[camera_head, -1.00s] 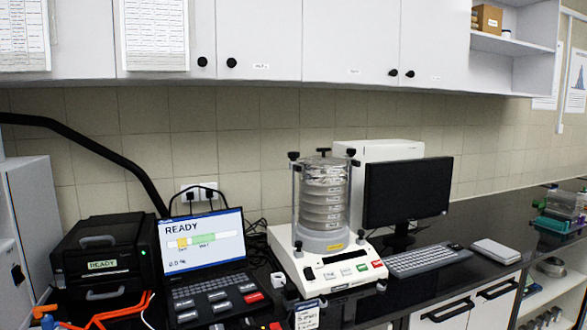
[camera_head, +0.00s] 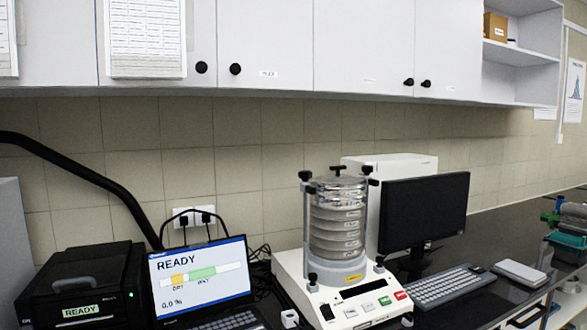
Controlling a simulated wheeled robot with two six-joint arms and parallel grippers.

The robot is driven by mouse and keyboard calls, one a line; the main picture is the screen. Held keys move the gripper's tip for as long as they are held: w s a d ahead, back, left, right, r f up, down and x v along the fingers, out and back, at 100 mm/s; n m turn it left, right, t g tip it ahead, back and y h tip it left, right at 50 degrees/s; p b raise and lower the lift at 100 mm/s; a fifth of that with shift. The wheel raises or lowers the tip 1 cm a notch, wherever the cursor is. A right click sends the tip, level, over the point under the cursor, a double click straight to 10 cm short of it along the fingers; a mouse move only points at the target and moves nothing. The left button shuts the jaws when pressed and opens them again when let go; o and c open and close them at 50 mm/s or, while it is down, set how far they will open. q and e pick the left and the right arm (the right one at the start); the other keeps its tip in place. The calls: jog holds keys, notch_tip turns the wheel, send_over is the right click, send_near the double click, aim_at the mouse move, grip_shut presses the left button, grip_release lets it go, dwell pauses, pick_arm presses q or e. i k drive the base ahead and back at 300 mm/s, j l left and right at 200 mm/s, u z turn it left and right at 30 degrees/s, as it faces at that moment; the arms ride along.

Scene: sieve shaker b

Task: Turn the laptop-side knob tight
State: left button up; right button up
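The sieve shaker (camera_head: 300,270) stands on the dark bench, a white base carrying a stack of round metal sieves (camera_head: 337,225) with a clear-looking lid. Upright rods flank the stack. The black knob on the laptop side (camera_head: 305,176) sits at the top of the left rod. Black knobs (camera_head: 371,180) also show at the top right, and one sits at the lid's centre. A lower black knob (camera_head: 313,279) is at the left rod's foot. I cannot tell how tight any knob is. The laptop (camera_head: 203,276) left of the shaker reads READY and 0.0 %. Neither gripper is in view.
A black printer-like box (camera_head: 85,290) marked READY stands left of the laptop. A monitor (camera_head: 424,213), keyboard (camera_head: 445,286) and small grey box (camera_head: 519,271) stand right of the shaker. White cabinets (camera_head: 260,45) hang above. A white box stands behind the monitor.

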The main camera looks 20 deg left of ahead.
aim_at(305, 175)
jog(key=i+j, duration=0.15)
jog(key=j, duration=0.2)
jog(key=i+j, duration=0.15)
jog(key=j, duration=0.25)
jog(key=i+j, duration=0.15)
jog(key=j, duration=0.2)
